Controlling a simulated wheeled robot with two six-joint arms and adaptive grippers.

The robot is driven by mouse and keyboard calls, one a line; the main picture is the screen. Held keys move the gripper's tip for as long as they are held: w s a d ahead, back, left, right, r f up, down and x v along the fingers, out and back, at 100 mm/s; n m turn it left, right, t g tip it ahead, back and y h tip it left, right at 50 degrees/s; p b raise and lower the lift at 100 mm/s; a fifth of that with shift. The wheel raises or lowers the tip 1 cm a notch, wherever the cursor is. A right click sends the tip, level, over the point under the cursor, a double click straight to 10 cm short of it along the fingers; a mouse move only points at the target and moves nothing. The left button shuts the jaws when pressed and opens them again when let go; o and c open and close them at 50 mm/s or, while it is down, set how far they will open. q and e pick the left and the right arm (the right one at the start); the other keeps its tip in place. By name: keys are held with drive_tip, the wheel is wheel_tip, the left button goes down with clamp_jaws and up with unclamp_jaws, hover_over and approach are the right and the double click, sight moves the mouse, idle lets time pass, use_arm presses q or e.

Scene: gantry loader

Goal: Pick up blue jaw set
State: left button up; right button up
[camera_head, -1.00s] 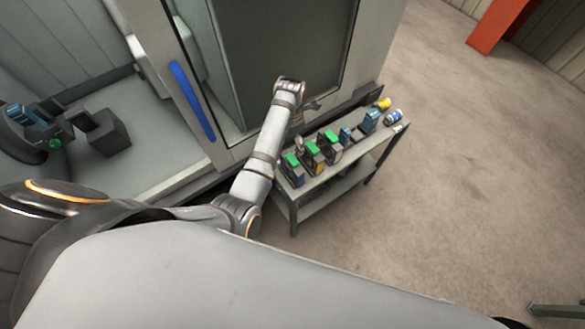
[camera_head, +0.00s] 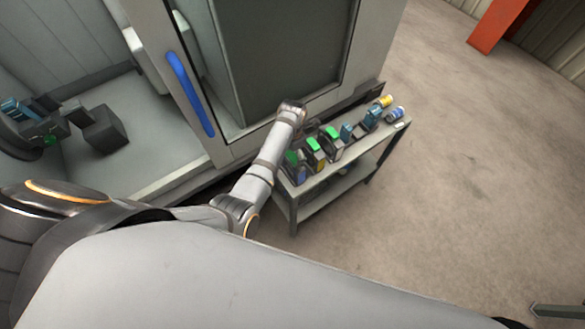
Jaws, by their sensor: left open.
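Several jaw sets stand in a row on a small grey bench (camera_head: 335,180). The nearest jaw set (camera_head: 298,174) has a green top and a blue patch low on its side. Beside it is a green-topped one with yellow (camera_head: 316,156), then another with a green top (camera_head: 333,140). Farther along are a small blue piece (camera_head: 346,131) and a larger blue piece (camera_head: 373,115); I cannot tell which is the blue jaw set. My left gripper (camera_head: 301,127) is open above the bench's machine-side edge, partly hidden by its wrist. My right gripper is not in view.
A yellow can (camera_head: 384,101) and a blue can (camera_head: 396,113) stand at the bench's far end. A large machine with a glass door and blue handle (camera_head: 190,94) stands close behind.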

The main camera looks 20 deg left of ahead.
use_arm(q)
drive_tip(key=shift+f, duration=0.25)
clamp_jaws()
idle(0.3)
